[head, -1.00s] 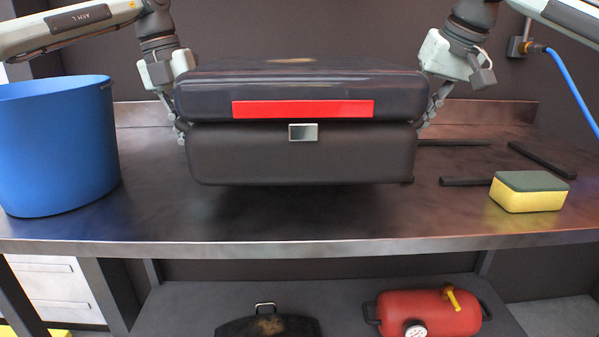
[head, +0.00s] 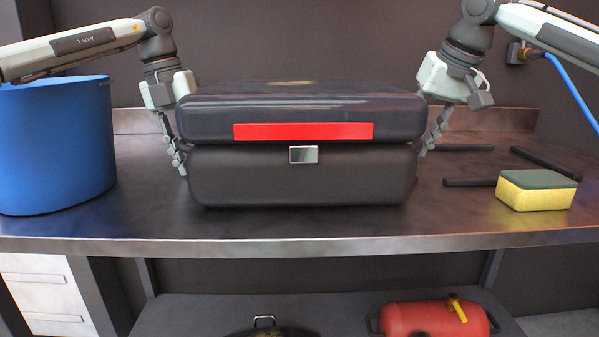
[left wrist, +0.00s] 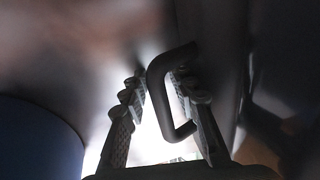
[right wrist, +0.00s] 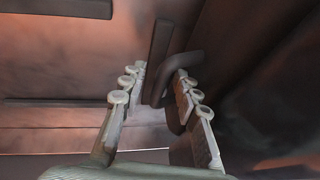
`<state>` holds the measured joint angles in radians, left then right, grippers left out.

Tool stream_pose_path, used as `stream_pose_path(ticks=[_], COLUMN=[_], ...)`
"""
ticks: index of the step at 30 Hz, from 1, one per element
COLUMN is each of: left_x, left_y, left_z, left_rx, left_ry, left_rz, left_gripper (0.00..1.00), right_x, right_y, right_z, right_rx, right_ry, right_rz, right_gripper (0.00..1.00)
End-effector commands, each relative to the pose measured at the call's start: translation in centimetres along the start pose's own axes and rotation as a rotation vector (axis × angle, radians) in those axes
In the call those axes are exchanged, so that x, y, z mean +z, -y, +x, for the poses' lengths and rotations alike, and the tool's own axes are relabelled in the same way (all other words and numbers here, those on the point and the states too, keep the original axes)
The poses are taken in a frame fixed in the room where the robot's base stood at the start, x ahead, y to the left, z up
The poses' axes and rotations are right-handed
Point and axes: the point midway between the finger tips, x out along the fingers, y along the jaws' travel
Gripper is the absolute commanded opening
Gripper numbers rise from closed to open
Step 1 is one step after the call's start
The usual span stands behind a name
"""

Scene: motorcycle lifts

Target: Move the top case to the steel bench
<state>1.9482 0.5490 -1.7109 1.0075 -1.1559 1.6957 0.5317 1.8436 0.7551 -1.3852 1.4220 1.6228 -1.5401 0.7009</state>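The top case (head: 300,180), dark with a red strip and a silver latch, sits level on the steel bench (head: 140,212), its underside at the bench top. My left gripper (head: 180,160) is at its left side. In the left wrist view the fingers (left wrist: 155,110) are spread, with the dark side handle (left wrist: 160,90) between them, closer to the right finger. My right gripper (head: 430,140) is at the case's right side. In the right wrist view its fingers (right wrist: 155,95) are spread too, with the other handle (right wrist: 180,75) near the right finger.
A blue bucket (head: 55,145) stands left of my left gripper. A yellow and green sponge (head: 535,190) and dark bars (head: 545,162) lie to the right. A blue hose (head: 572,85) hangs at the right wall. A red tank (head: 435,319) sits on the lower shelf.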

Motion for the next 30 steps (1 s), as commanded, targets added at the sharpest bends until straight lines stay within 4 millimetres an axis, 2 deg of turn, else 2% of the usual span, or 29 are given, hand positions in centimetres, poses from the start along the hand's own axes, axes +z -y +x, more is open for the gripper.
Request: stream_pose_path(ticks=[5,8,15,21,26,30], left_x=[0.0,0.0,0.0,0.0,0.0,0.0], left_y=[0.1,0.1,0.1,0.1,0.0,-0.1], left_z=[-1.0,-2.6,-7.8,-10.9,-11.9,-12.0], left_rx=[-0.002,-0.002,-0.003,0.000,0.000,0.000], left_ry=[0.002,0.003,0.004,0.001,-0.001,-0.001], left_rz=[0.002,0.000,0.000,-0.001,0.000,0.000], left_gripper=[0.30,0.30,0.30,0.30,0.30,0.30], right_x=[0.0,0.0,0.0,0.0,0.0,-0.1], right_y=[0.1,0.1,0.1,0.1,0.1,0.1], right_z=[0.0,0.0,0.0,0.0,-0.2,-1.6], right_rx=[-0.001,-0.001,-0.001,-0.001,-0.001,-0.003], right_ry=[0.000,0.000,0.000,0.000,0.000,-0.002], right_rz=[-0.001,-0.001,-0.001,-0.001,-0.001,-0.001], right_gripper=[0.31,0.31,0.31,0.31,0.31,0.31])
